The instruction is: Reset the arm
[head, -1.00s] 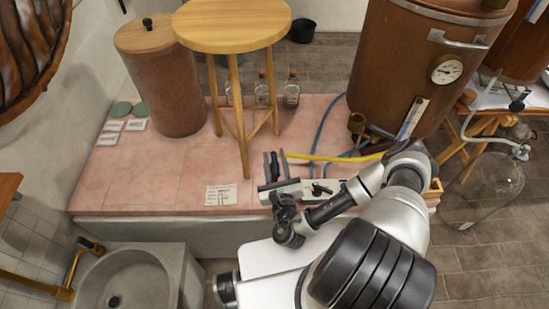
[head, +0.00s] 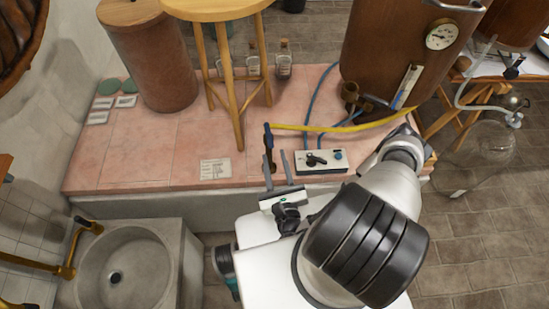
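My gripper (head: 277,170) is in the lower middle of the head view, held close to my body at the front edge of the pink tiled platform (head: 130,160). Its two grey fingers stand apart and point away from me. I see nothing held between them.
A white box with a black knob (head: 320,161) lies right of the gripper, with a yellow hose (head: 360,125) behind it. A wooden stool (head: 238,120), copper vessel (head: 390,50) and several glass bottles (head: 284,62) stand farther back. A stone sink (head: 125,265) is at lower left.

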